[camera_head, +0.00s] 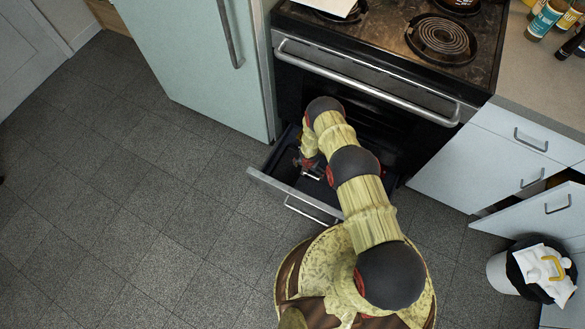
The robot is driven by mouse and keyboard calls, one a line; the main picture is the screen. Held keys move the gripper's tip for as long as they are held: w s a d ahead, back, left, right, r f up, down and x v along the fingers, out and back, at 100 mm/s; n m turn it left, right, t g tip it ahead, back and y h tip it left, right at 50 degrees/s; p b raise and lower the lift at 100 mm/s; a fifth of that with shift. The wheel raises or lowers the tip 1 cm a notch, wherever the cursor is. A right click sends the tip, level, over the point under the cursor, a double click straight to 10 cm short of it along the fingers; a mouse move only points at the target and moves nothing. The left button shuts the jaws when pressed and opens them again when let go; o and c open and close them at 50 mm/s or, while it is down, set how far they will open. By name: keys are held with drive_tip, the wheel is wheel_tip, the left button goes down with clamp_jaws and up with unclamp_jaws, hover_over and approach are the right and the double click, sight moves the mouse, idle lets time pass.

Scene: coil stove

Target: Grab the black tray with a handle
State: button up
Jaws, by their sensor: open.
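My arm reaches down over the pulled-out drawer (262,180) beneath the oven. My gripper (311,172) is small in view at the drawer's interior, partly covered by my own arm, and is open. Dark surfaces lie inside the drawer around the gripper. I cannot make out a black tray or its handle clearly there, nor whether the fingers touch anything. My arm hides the drawer's right part.
The oven door handle (365,80) runs above the drawer. Burners (441,38) top the stove. A pale green fridge (200,58) stands left. A bin (503,272) and a partly open cabinet door (545,212) are at right. Floor at left is clear.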

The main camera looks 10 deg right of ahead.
sight(310, 175)
drive_tip(key=shift+w+d+f+b, duration=0.1)
drive_tip(key=shift+d+f+b, duration=0.1)
drive_tip(key=shift+f+b, duration=0.7)
drive_tip(key=shift+w+d+f+b, duration=0.1)
drive_tip(key=shift+d+f+b, duration=0.1)
drive_tip(key=shift+f+b, duration=0.7)
drive_tip(key=shift+w+d+f+b, duration=0.15)
drive_tip(key=shift+f+b, duration=0.35)
drive_tip(key=shift+f, duration=0.8)
drive_tip(key=c, duration=0.4)
drive_tip(key=c, duration=1.4)
drive_tip(key=shift+r, duration=0.1)
